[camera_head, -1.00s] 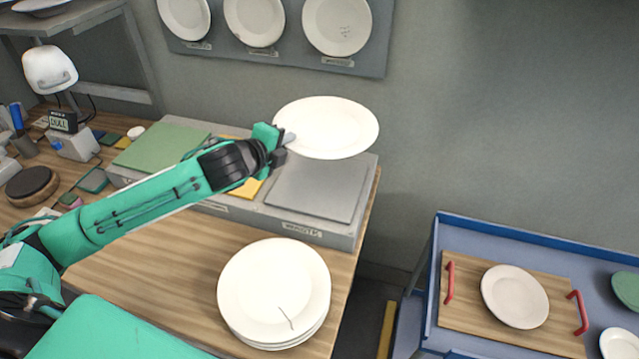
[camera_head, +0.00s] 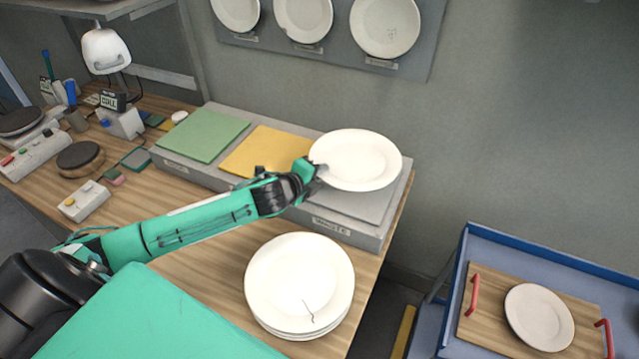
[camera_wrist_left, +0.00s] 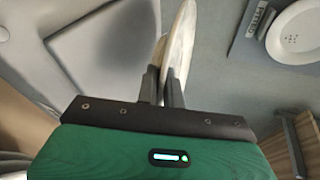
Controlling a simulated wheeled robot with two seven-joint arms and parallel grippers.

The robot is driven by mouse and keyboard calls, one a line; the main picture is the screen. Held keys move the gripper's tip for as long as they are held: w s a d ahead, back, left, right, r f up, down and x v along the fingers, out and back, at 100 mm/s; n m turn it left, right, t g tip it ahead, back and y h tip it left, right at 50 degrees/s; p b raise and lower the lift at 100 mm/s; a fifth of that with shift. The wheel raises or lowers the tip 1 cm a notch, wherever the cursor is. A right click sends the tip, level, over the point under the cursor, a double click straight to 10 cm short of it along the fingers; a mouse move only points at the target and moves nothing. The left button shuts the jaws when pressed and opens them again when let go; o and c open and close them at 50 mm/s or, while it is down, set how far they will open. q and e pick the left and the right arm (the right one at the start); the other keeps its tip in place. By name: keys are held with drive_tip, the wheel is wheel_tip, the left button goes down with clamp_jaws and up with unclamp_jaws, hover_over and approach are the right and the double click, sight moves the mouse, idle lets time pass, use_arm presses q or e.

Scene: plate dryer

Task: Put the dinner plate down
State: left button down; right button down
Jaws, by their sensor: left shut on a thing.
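The white dinner plate (camera_head: 356,160) is in my left gripper (camera_head: 318,170), which is shut on its left rim. In the head view the plate is over the grey pad (camera_head: 372,203) at the right end of the long grey block. In the left wrist view the plate (camera_wrist_left: 181,45) shows edge-on between the fingers (camera_wrist_left: 163,88), with the pad (camera_wrist_left: 105,50) and a shadow on it to the left. The plate looks apart from the pad, but I cannot tell the gap exactly. My right gripper is out of view.
A stack of white plates (camera_head: 298,280) stands on the wooden bench in front of the block. Yellow (camera_head: 268,150) and green (camera_head: 203,135) pads lie left of the plate. A board with plates (camera_head: 330,45) hangs behind. A blue cart (camera_head: 462,260) stands at the right.

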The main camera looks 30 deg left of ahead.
sight(319, 195)
use_arm(q)
drive_tip(key=shift+w+f, duration=0.1)
drive_tip(key=shift+f, duration=0.4)
wheel_tip(319, 195, down, 4)
drive_tip(key=shift+p, duration=0.3)
drive_tip(key=shift+f, duration=0.1)
drive_tip(key=c, duration=1.9)
unclamp_jaws()
drive_tip(key=shift+f, duration=0.15)
drive_tip(key=shift+o, duration=0.4)
